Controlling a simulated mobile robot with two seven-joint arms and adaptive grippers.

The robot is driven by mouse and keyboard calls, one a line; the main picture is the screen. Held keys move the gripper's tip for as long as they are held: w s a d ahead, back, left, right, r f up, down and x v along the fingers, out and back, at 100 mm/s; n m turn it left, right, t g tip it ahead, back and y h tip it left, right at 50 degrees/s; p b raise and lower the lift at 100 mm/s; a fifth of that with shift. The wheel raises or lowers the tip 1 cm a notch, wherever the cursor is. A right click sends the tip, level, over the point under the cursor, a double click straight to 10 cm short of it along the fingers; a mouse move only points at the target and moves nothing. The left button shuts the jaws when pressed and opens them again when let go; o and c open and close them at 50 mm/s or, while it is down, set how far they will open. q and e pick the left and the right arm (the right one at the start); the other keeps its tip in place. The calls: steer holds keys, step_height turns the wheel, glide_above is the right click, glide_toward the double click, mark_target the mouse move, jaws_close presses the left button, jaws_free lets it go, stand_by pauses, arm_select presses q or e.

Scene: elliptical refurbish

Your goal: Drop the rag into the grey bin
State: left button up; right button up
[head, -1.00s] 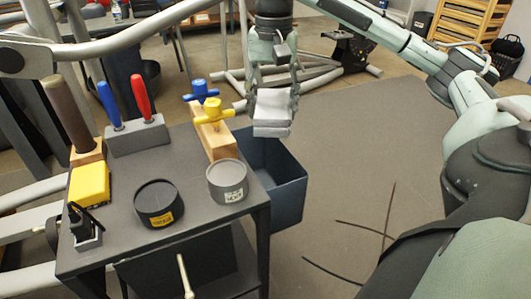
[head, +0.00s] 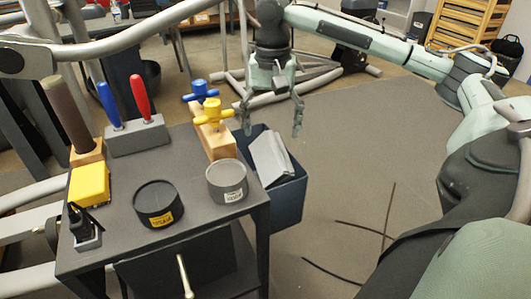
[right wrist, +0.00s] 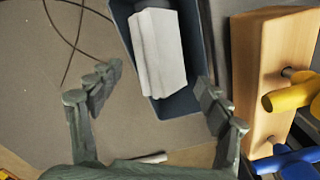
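The folded white-grey rag (head: 270,158) is at the mouth of the grey bin (head: 288,200), tilted, with its upper part showing above the rim. In the right wrist view the rag (right wrist: 157,50) lies within the bin's walls (right wrist: 196,40). My right gripper (head: 271,130) is open and empty above the bin, its fingers spread and apart from the rag. In the right wrist view its fingertips (right wrist: 160,85) are wide apart. My left gripper is not in view.
The dark cart (head: 110,230) carries two round tins, one dark (head: 158,203) and one grey (head: 227,180), a yellow block (head: 89,184), and a wooden block (head: 216,140) with yellow and blue handles close to the bin. The floor right of the bin is mostly clear.

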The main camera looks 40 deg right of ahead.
stand_by(0.3)
step_height(320, 180, up, 12)
stand_by(0.6)
steer(key=shift+f, duration=0.1)
stand_by(0.5)
step_height(320, 180, down, 12)
steer(key=shift+r, duration=0.45)
stand_by(0.4)
